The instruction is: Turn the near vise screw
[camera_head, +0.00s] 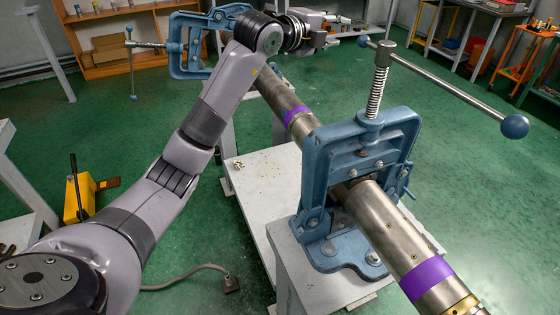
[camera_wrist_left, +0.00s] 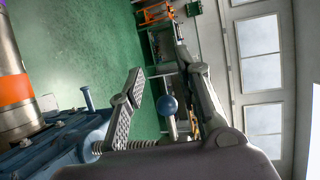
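The near vise (camera_head: 312,165) is a blue frame clamped around a steel pipe. Its upright threaded screw (camera_head: 376,92) carries a steel handle bar (camera_head: 450,88), with a blue ball (camera_head: 515,126) at the right end and a smaller-looking one (camera_head: 362,41) at the left end. My left gripper (camera_head: 345,28) is by the left end, above the pipe. In the left wrist view its fingers (camera_wrist_left: 163,88) stand apart, and a blue handle ball (camera_wrist_left: 168,105) shows between them. I cannot tell which end ball that is, or whether anything touches it. My right gripper is not in view.
A second blue vise (camera_head: 190,45) holds the pipe (camera_head: 280,95) farther back. A yellow tool (camera_head: 78,198) and cable lie on the green floor at left. Shelves and an orange cart (camera_head: 525,55) stand behind. Floor right of the vise is clear.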

